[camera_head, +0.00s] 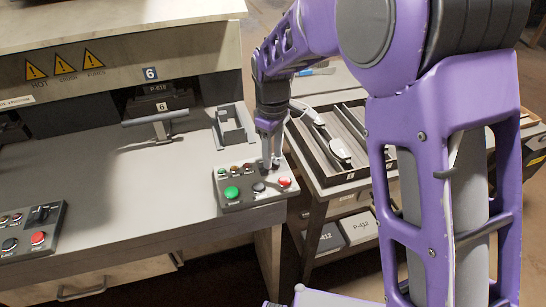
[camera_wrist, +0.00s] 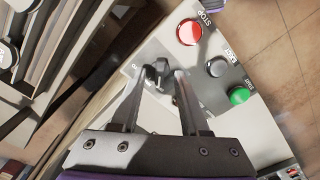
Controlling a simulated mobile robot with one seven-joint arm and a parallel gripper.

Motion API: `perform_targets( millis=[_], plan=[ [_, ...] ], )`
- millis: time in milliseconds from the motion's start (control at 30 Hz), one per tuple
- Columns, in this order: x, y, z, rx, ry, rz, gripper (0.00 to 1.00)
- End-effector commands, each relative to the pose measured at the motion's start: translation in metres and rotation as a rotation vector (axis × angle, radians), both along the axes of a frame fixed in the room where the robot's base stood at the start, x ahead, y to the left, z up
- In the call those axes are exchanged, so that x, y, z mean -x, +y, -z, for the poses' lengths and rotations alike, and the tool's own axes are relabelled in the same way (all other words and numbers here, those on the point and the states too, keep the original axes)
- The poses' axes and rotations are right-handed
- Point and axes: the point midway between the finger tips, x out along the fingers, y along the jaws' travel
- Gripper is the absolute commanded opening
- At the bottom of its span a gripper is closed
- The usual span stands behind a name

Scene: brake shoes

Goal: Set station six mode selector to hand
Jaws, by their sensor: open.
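The station six control panel (camera_head: 235,203) is at the front right corner of the bench, below the "6" signs. Its dark mode selector knob (camera_wrist: 160,68) shows in the wrist view at the panel's far end from the green button. My gripper (camera_head: 270,160) points down over the selector in the head view and mostly hides it. In the wrist view my gripper (camera_wrist: 162,78) is open, with one finger on each side of the knob. I cannot tell whether the fingers touch it. The selector's labels are partly covered, so its setting cannot be read.
The panel also carries a red stop button (camera_wrist: 189,32), a black button (camera_wrist: 216,67) and a green button (camera_wrist: 239,95). Another panel (camera_head: 35,230) is at the left. A cart with a tray (camera_head: 322,165) stands right of the bench. Grey fixtures (camera_head: 233,125) stand behind the panel.

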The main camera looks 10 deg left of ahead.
Motion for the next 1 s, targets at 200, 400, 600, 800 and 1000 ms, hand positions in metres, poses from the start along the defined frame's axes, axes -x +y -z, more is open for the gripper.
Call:
perform_targets(
  millis=[200,400,600,800,1000],
  plan=[
    [0.0002,-0.0002,0.0113,0.001,0.0,0.0,0.45],
    [0.0001,-0.0002,0.0113,0.0,0.0,0.0,0.45],
    [0.0001,-0.0002,0.0111,0.0,0.0,0.0,0.13],
    [0.0,-0.0002,0.0109,0.0,0.0,0.001,0.0],
    [0.0,-0.0002,0.0107,0.0,-0.001,0.003,0.0]
  ],
)
